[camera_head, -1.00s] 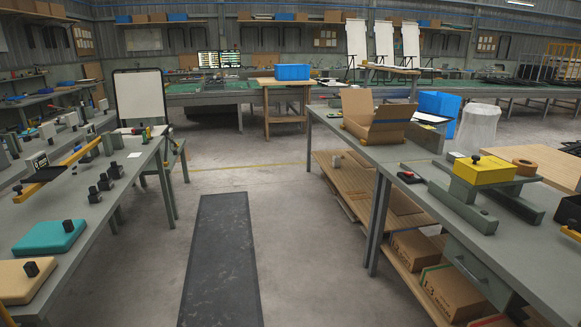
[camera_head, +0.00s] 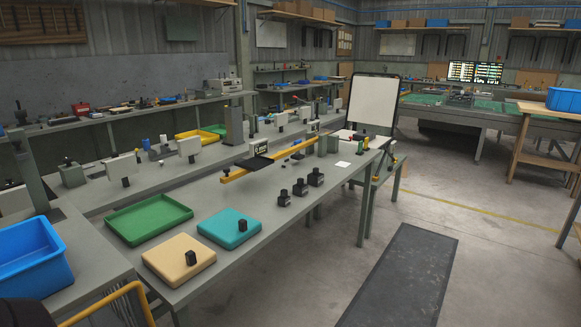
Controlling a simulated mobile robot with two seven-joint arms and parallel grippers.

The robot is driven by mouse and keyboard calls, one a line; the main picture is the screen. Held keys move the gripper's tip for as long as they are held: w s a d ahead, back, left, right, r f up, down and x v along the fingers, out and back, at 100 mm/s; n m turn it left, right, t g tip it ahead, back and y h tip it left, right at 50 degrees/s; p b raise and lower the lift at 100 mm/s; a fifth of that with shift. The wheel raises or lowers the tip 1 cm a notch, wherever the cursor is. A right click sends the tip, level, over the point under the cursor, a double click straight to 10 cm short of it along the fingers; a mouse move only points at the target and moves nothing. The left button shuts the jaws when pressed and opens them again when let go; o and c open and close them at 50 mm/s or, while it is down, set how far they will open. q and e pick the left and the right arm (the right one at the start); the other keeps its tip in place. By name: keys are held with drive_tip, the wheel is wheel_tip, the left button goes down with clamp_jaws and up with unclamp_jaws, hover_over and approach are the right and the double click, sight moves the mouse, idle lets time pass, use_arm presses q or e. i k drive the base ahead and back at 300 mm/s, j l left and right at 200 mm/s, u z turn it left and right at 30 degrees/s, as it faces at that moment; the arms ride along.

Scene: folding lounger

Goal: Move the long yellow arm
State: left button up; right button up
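The long yellow arm (camera_head: 236,174) lies low over the grey workbench, running from its near left end back toward the right. A black flat plate (camera_head: 254,163) sits across it, with a small black-and-white box (camera_head: 261,147) just behind. A dark knob (camera_head: 298,156) shows near its far part. The arm's middle is partly hidden by the plate. Neither of my grippers can be made out in this view, and nothing is seen holding the yellow arm.
On the same bench (camera_head: 300,220) are a green tray (camera_head: 118,226), a tan block (camera_head: 170,272), a teal block (camera_head: 215,237) and several black knobs (camera_head: 300,188). A blue bin (camera_head: 30,280) is at near left. Clear floor with a dark mat (camera_head: 405,270) lies right.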

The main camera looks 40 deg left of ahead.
sight(253, 165)
drive_tip(key=i, duration=1.3)
drive_tip(key=i+u, duration=0.25)
drive_tip(key=u, duration=0.2)
drive_tip(key=i+u, duration=0.25)
drive_tip(key=u, duration=0.25)
